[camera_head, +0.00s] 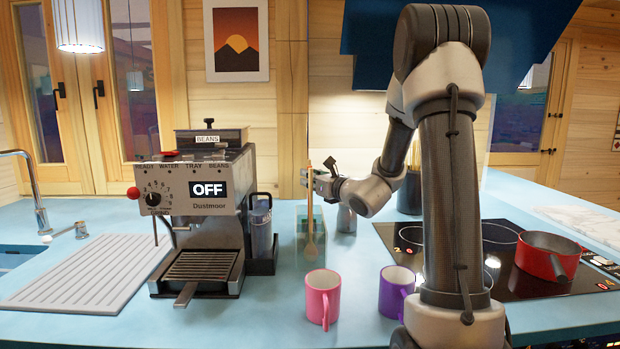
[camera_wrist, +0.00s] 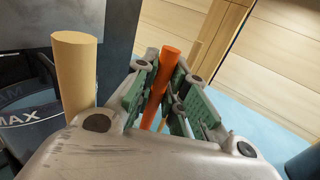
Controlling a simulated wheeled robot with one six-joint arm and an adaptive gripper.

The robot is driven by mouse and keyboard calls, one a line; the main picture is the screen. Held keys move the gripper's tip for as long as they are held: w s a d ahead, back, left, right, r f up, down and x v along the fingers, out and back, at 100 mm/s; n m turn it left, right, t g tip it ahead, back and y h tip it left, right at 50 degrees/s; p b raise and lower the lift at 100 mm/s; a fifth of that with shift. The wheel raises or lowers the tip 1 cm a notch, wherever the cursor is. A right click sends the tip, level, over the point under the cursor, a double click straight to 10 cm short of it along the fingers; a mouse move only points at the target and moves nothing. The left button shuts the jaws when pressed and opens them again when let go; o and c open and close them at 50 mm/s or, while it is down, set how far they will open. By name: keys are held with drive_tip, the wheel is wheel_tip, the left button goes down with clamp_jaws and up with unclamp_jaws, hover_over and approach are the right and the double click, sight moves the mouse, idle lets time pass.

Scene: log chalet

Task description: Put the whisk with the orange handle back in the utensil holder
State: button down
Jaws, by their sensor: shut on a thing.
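My gripper (camera_head: 322,183) is over the greenish see-through utensil holder (camera_head: 302,240), between the coffee machine and the arm. In the wrist view my gripper (camera_wrist: 164,92) is shut on the orange handle of the whisk (camera_wrist: 170,58), which stands up between the green finger pads. The whisk's wire head is hidden, and I cannot tell whether it is inside the holder. A wooden spoon (camera_head: 310,215) is upright at the holder, close to the gripper. A thick wooden handle (camera_wrist: 75,70) rises left of the fingers in the wrist view.
The coffee machine (camera_head: 205,190) stands left of the holder. A grey canister (camera_head: 346,219) is just right of it. A pink mug (camera_head: 322,298) and a purple mug (camera_head: 392,290) stand in front. A red pot (camera_head: 543,256) sits on the hob (camera_head: 510,278) at right.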

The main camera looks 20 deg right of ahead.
idle(0.3)
drive_tip(key=c, duration=1.4)
unclamp_jaws()
drive_tip(key=shift+o, duration=0.2)
drive_tip(key=shift+r, duration=4.3)
